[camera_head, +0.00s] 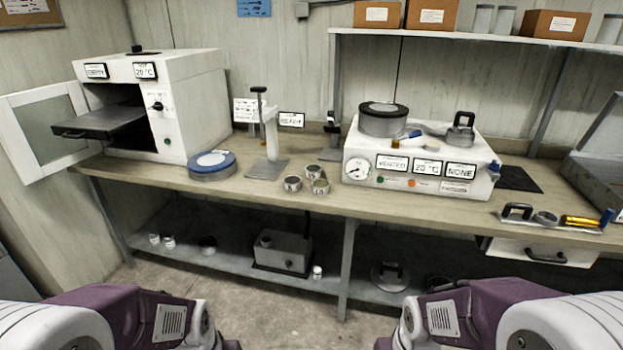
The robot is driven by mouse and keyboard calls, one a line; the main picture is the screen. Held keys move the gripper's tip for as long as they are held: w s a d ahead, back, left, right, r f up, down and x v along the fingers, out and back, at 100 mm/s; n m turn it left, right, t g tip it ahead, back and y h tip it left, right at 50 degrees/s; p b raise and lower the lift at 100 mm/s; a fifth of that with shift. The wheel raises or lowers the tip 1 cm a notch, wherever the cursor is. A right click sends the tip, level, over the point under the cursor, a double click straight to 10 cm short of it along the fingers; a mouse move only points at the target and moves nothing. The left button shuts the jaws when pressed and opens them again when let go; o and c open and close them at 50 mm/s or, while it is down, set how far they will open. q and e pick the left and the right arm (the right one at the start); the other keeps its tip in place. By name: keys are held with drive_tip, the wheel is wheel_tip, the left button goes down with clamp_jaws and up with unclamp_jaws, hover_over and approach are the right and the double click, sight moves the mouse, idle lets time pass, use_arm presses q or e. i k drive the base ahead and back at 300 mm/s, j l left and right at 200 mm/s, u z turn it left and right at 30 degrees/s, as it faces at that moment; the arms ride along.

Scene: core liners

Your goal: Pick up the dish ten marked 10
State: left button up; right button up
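Three small metal dishes stand close together on the bench, left of the white instrument box. The front right dish (320,188) has a mark that looks like 10, but it is small. The left dish (292,184) has a mark I cannot read surely, and so does the back dish (314,172). All three look upright. My two arms show only as purple and white links at the bottom left and bottom right corners. Neither gripper is in view, and both arms are well short of the dishes.
A press stand (267,140) is behind the dishes, and a blue-lidded round container (212,164) is to their left. The white instrument box (420,165) is to their right. An oven (165,100) has its door open. The bench front (270,208) before the dishes is clear.

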sight(321, 186)
drive_tip(key=i+j+z, duration=0.5)
drive_tip(key=j, duration=0.25)
drive_tip(key=i+j+z, duration=0.25)
drive_tip(key=j, duration=0.15)
drive_tip(key=j+z, duration=0.25)
drive_tip(key=j, duration=0.2)
drive_tip(key=i+j+z, duration=0.2)
drive_tip(key=j, duration=0.35)
drive_tip(key=j+z, duration=0.25)
drive_tip(key=j, duration=0.2)
drive_tip(key=i+j+z, duration=0.1)
drive_tip(key=j+z, duration=0.15)
drive_tip(key=j, duration=0.3)
